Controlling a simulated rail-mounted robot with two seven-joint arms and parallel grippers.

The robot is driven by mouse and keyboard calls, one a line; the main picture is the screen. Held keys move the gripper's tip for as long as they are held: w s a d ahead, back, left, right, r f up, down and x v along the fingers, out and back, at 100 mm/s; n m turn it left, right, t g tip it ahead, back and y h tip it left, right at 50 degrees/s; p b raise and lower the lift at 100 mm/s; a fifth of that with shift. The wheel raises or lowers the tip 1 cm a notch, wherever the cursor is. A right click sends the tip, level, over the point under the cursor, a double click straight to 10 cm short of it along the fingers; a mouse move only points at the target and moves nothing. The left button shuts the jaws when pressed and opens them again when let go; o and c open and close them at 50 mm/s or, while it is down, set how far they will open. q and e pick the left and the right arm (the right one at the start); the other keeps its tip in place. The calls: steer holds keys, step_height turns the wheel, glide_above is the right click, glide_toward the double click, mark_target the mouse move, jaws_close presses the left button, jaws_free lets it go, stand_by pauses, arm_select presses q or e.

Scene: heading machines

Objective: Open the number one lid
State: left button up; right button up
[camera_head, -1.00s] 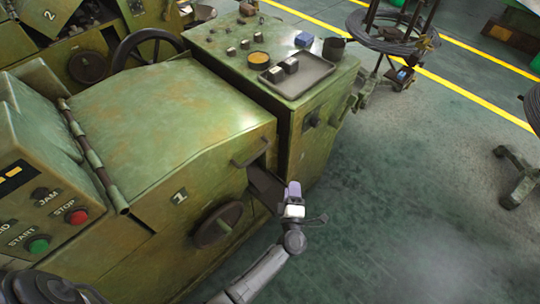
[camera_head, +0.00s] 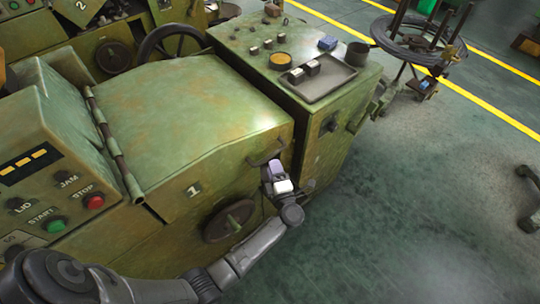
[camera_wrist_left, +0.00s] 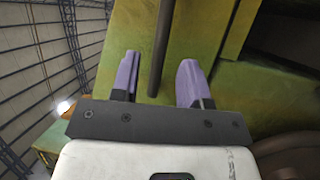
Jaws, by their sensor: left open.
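The number one lid (camera_head: 190,112) is a worn green cover, down and shut on the machine marked 1 (camera_head: 194,190). Its hinge runs along the left edge, and a dark bar handle (camera_head: 266,152) sits at its right front edge. My left gripper (camera_head: 272,168) is at the handle, its purple fingers open. In the left wrist view the handle bar (camera_wrist_left: 162,45) stands between the two spread fingertips (camera_wrist_left: 157,78), with a gap on either side. Whether the bar lies fully inside the jaws in depth is hard to tell. My right gripper is not in view.
A control panel with green START (camera_head: 55,225) and red STOP (camera_head: 94,201) buttons stands left of the lid. A handwheel (camera_head: 230,221) sits below the handle. A cabinet with a metal tray (camera_head: 322,80) stands close on the right.

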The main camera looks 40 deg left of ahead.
mark_target(270, 155)
arm_select(q)
steer(key=shift+x, duration=2.45)
steer(key=shift+c, duration=0.2)
jaws_close()
